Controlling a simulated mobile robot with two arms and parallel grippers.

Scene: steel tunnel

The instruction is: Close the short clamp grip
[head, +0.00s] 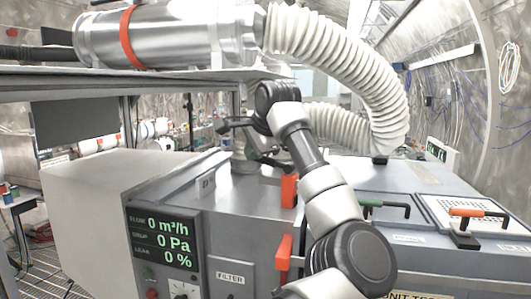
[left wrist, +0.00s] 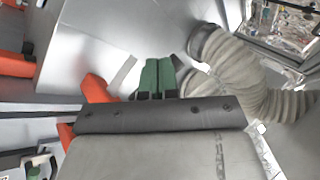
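Two orange clamp grips show on the grey filter box in the head view: an upper one (head: 289,190) on the top edge and a lower one (head: 283,255) on the front. I cannot tell which is the short one. In the left wrist view an orange grip (left wrist: 95,88) lies just left of my left gripper (left wrist: 158,78), with a small gap between them. The gripper's two green fingers lie side by side with nothing visible between them. In the head view my left arm reaches over the box, and its fingertips are not clear. My right gripper is not in view.
A metal cylinder (head: 165,35) lies on a shelf above left. A green handle (head: 385,204) and an orange-handled clamp (head: 468,213) stand on the right. A display (head: 165,240) reads zeros.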

